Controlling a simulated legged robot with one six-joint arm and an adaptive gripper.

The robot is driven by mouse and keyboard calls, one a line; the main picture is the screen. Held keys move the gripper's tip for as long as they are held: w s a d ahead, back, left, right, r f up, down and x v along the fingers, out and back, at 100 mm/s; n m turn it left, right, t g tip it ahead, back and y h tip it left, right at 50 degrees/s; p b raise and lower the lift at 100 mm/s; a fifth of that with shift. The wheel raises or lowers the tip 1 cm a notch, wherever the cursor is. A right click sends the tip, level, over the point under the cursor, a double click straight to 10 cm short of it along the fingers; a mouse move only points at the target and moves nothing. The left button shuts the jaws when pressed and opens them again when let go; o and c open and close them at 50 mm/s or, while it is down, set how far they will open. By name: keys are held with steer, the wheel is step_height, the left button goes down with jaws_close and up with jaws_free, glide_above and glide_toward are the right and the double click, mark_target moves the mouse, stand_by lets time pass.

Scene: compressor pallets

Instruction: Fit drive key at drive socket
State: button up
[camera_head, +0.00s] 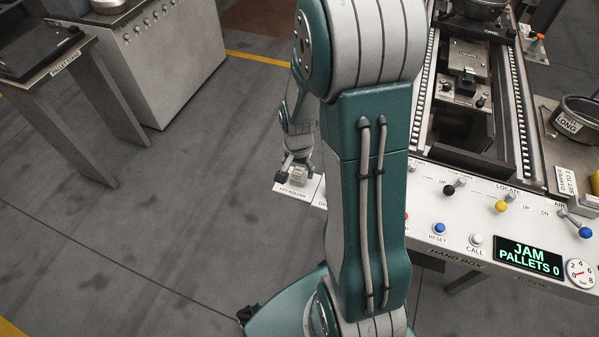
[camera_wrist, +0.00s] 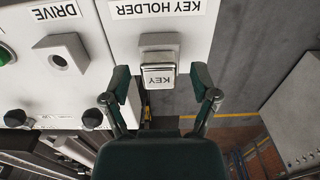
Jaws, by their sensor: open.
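The drive key (camera_wrist: 158,78), a pale block marked KEY, sits at the grey key holder block (camera_wrist: 160,41) in the wrist view. My gripper (camera_wrist: 161,76) is open, with one dark finger on each side of the key. Small gaps seem to show between fingers and key. The drive socket (camera_wrist: 60,53), a grey block with a round hole under a DRIVE label, stands to the left and looks empty. In the head view my gripper (camera_head: 295,165) is above the key holder plate (camera_head: 292,190). My arm hides the drive socket there.
A white control panel (camera_head: 465,225) with knobs and buttons runs to the right; its display (camera_head: 528,258) reads JAM, PALLETS 0. The conveyor (camera_head: 462,100) lies behind it. A grey cabinet (camera_head: 170,60) and table (camera_head: 60,70) stand left. Open floor lies between.

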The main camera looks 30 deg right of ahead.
mark_target(300, 170)
steer(key=shift+c, duration=0.3)
stand_by(0.7)
jaws_close()
steer(key=shift+r, duration=0.1)
steer(key=shift+r, duration=2.9)
steer(key=shift+s+d, duration=0.1)
